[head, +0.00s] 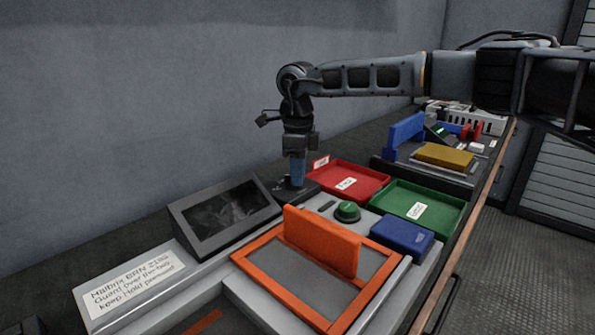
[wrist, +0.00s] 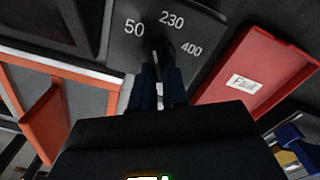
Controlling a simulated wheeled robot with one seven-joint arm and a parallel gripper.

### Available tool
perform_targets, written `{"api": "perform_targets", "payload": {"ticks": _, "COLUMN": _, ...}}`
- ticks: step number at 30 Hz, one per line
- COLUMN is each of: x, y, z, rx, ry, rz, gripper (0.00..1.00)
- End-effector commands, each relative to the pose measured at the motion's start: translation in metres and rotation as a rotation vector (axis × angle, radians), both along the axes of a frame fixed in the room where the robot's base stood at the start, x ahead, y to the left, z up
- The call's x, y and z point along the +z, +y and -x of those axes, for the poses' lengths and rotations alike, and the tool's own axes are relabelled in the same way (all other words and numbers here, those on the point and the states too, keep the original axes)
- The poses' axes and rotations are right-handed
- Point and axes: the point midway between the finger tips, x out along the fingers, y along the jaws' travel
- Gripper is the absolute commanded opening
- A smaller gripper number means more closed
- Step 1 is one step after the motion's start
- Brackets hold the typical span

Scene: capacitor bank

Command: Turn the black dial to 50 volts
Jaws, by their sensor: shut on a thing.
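The black dial (wrist: 157,48) sits on a dark panel (wrist: 190,52) marked 50, 230 and 400 from left to right in the wrist view. My gripper (wrist: 158,80) reaches down over the dial and is shut on it, one finger on each side. The fingers and the shadow hide much of the dial, so I cannot tell exactly which mark it points at. In the head view my gripper (head: 297,184) points straight down at the dark panel (head: 283,196), behind the green button, and the dial is hidden there.
A red tray (head: 372,185) stands right of the panel, with a green tray (head: 437,205) nearer. A green button (head: 347,211), a blue block (head: 402,238) and an orange frame with an upright plate (head: 320,243) lie in front. A dark screen (head: 225,214) stands left.

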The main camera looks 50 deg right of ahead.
Motion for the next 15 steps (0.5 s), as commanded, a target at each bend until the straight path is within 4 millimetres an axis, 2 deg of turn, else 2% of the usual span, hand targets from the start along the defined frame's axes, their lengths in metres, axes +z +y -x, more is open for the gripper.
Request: {"api": "perform_targets", "payload": {"ticks": 15, "x": 0.0019, "y": -0.003, "z": -0.0044, "rx": 0.403, "ry": -0.004, "rz": 0.001, "gripper": 0.0}}
